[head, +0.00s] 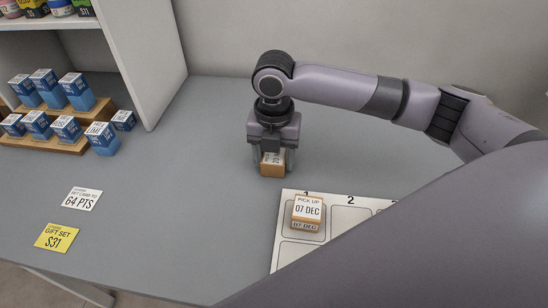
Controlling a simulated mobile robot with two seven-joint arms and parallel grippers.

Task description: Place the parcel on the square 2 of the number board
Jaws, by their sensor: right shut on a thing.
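A small orange-brown parcel (272,169) with a white label is between the fingers of my right gripper (271,158), which is shut on it. It is on or just above the grey counter, behind the number board; I cannot tell if it touches. The white number board (283,232) lies at the lower middle. Its square 2 (350,222) is empty where it shows. Another parcel (308,210), labelled "PICK UP 07 DEC", sits on square 1. My right arm hides the board's right and lower parts. My left gripper is not in view.
Several blue boxes (66,130) stand on wooden steps (50,143) at the left, by a white shelf (150,60). A white price card (82,199) and a yellow price card (57,237) lie at the front left. The counter (200,190) between them and the board is clear.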

